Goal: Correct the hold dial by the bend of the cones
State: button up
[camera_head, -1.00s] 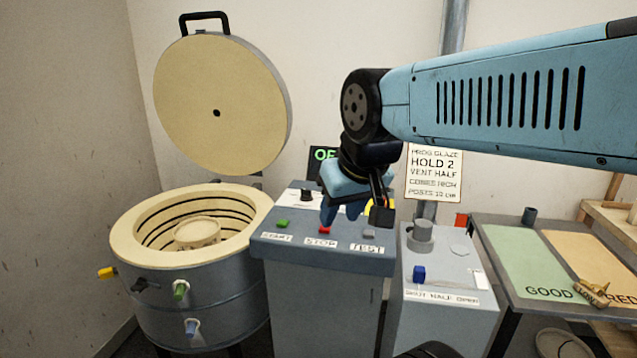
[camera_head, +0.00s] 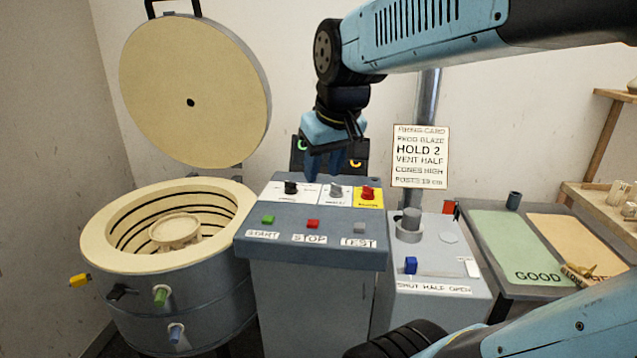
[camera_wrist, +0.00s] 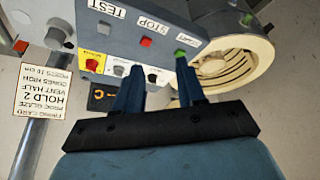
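The grey control box (camera_head: 262,237) carries a row of dials: a black knob (camera_head: 291,187) at left, a grey knob (camera_head: 336,189) in the middle and a red knob on a yellow plate (camera_head: 368,192) at right. Their small labels are too blurred to read, so I cannot tell which is the hold dial. My gripper (camera_head: 326,172) points down above the back of the box, near the grey knob. In the wrist view its two blue fingers (camera_wrist: 158,78) are apart with nothing between them. A small tan piece, possibly cones, lies by the GOOD panel (camera_head: 500,235).
A firing card (camera_head: 421,156) reads HOLD 2, VENT HALF, CONES HIGH. The open kiln (camera_head: 100,235) stands at left with its lid (camera_head: 190,100) raised. START, STOP and TEST buttons line the box front. A vent box with a blue slider (camera_head: 411,265) stands at right.

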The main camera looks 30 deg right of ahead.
jog(key=w+d+r+g, duration=0.1)
jog(key=w+d, duration=0.2)
jog(key=w, duration=0.4)
jog(key=n+g, duration=0.3)
jog(key=g, duration=0.1)
send_over(336, 185)
notch_tip(336, 185, down, 8)
notch_tip(336, 185, down, 13)
jog(key=shift+d+f, duration=0.1)
jog(key=shift+s, duration=0.1)
grip_shut()
